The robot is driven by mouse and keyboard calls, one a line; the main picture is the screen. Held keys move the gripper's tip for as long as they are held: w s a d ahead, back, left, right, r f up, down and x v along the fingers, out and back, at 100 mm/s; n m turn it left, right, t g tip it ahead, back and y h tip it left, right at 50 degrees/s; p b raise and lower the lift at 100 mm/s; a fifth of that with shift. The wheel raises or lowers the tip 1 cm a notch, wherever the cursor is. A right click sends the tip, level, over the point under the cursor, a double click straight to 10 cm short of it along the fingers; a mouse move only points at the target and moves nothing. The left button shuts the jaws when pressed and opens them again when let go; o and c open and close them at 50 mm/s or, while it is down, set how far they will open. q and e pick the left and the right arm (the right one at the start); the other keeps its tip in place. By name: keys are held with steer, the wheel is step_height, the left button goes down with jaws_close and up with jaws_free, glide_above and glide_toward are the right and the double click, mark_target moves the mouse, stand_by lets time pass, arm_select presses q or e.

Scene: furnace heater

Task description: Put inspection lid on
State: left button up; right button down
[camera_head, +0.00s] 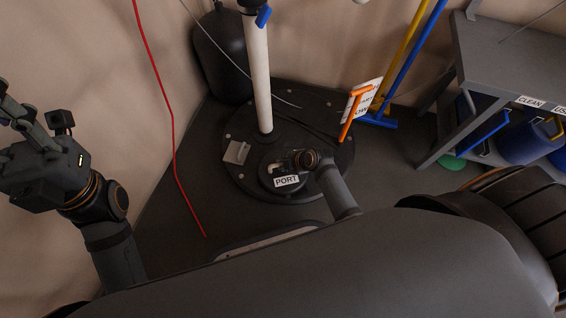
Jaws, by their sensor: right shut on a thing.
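The round black base (240,187) lies on the floor, with a dark round raised part and a white PORT label (287,181) near its front. My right gripper (284,164) is low over this part, just behind the label. It is shut on what looks like the inspection lid (265,176), a dark disc. The gripper hides much of the disc, and I cannot tell whether it is seated flat on the port. My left gripper (18,112) is raised at the left edge, far from the base, its fingers partly cut off.
A white pipe (258,80) stands on the base, next to a small grey plate (236,152). An orange-handled tool (353,112) leans at the right.

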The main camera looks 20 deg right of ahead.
steer(key=shift+f+b, duration=0.9)
steer(key=shift+f, duration=0.3)
steer(key=shift+r+p, duration=0.1)
steer(key=shift+p, duration=0.45)
stand_by(1.2)
steer(key=c, duration=1.3)
jaws_free()
steer(key=v, duration=1.2)
